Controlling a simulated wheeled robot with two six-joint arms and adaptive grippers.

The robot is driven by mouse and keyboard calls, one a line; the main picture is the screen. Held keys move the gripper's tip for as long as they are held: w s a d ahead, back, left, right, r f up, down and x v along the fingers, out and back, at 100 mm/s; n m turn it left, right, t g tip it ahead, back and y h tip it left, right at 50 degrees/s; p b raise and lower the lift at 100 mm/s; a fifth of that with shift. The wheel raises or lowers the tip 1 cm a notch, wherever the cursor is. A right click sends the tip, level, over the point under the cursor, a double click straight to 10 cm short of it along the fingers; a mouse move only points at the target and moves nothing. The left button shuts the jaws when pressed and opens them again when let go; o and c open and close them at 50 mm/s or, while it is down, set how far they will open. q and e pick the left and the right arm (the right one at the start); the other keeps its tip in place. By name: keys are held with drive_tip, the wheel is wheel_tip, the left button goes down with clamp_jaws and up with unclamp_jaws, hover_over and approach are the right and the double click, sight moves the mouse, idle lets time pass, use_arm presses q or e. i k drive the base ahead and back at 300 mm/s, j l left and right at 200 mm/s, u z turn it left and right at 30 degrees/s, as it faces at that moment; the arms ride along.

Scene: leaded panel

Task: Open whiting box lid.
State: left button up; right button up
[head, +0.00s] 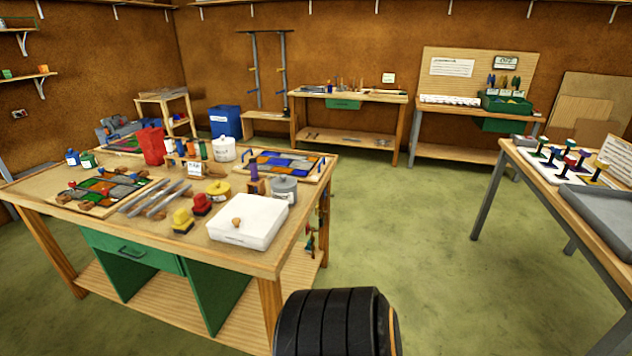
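A white box (248,226) sits at the near right corner of the wooden workbench, close to the front edge. Its flat white lid (262,214) lies shut on top and has a small round wooden knob (236,222). I can read no label on it, and its contents are hidden. Neither of my grippers shows in the head view. A black ribbed rounded part stands at the bottom centre, in front of the bench; I cannot tell which part of me it is.
Yellow and red brushes (182,220) and a grey lidded tin (284,189) stand close to the box. Leaded panels (283,165), metal strips and jars fill the workbench (75,207). Green floor (420,240) is clear to the right, up to another table (530,170).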

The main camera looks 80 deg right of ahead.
sight(246, 215)
drive_tip(key=z, duration=2.05)
